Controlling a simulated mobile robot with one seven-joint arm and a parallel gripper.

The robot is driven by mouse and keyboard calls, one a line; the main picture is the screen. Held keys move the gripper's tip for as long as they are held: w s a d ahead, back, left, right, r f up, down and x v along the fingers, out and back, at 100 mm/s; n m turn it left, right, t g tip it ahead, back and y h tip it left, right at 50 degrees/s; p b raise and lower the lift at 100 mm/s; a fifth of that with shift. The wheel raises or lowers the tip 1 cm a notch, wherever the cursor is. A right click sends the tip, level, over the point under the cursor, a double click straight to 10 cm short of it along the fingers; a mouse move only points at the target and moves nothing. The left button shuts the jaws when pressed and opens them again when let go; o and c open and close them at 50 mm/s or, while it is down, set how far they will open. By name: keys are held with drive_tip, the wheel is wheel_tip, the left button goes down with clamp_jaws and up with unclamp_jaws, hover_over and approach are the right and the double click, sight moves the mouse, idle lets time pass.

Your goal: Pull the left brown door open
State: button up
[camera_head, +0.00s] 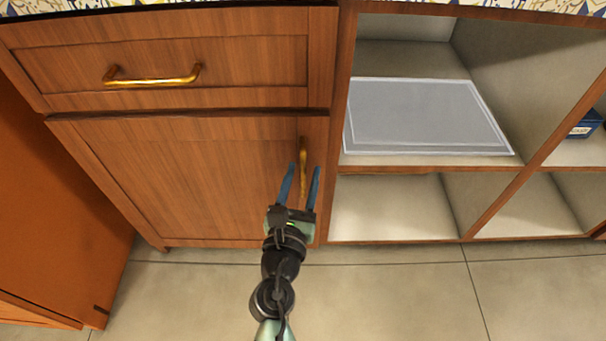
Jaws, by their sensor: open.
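The left brown door (190,180) is a wood-grain cabinet door below a drawer, and it looks shut. Its gold vertical handle (303,158) is near the door's upper right edge. My gripper (303,168) is open, with its two blue fingers pointing up the picture. In this view the fingers lie on either side of the handle's lower part. I cannot tell whether they touch it or how deep they reach around it.
A drawer (60,70) with a gold horizontal handle (152,78) is above the door. Open shelves (400,205) stand to the right, with a grey translucent panel (425,115) and a blue box (585,124). An orange-brown cabinet (50,210) is at left. The tiled floor (390,290) in front is clear.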

drive_tip(key=shift+w, duration=0.2)
clamp_jaws()
idle(1.4)
